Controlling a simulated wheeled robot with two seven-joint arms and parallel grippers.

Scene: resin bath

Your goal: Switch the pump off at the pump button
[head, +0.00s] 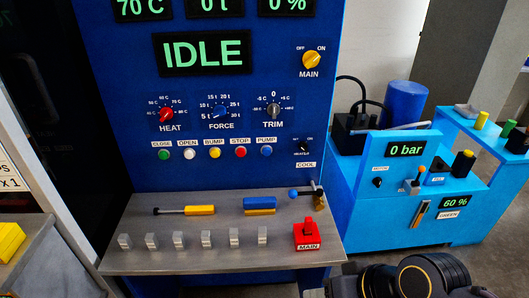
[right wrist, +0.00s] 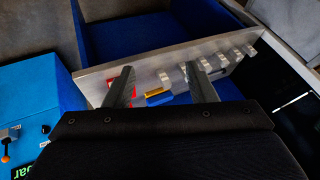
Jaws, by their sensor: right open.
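The pump button (head: 266,151) is a small round blue button under a PUMP label, at the right end of the button row on the blue press panel (head: 130,120). Nothing covers it in the head view. My right gripper (right wrist: 160,68) is open in the right wrist view, with nothing between its two fingers. It points over the grey shelf (right wrist: 95,77) and is well below and right of the pump button. In the head view my dark right arm shows at the bottom right. My left gripper is out of view.
The red, white, yellow and green buttons sit left of the pump button. The shelf bears a red MAIN block (head: 306,236), a blue and yellow block (head: 260,205), a yellow-handled tool (head: 200,210) and several metal blocks. A light-blue bath unit (head: 365,205) reading 0 bar stands right.

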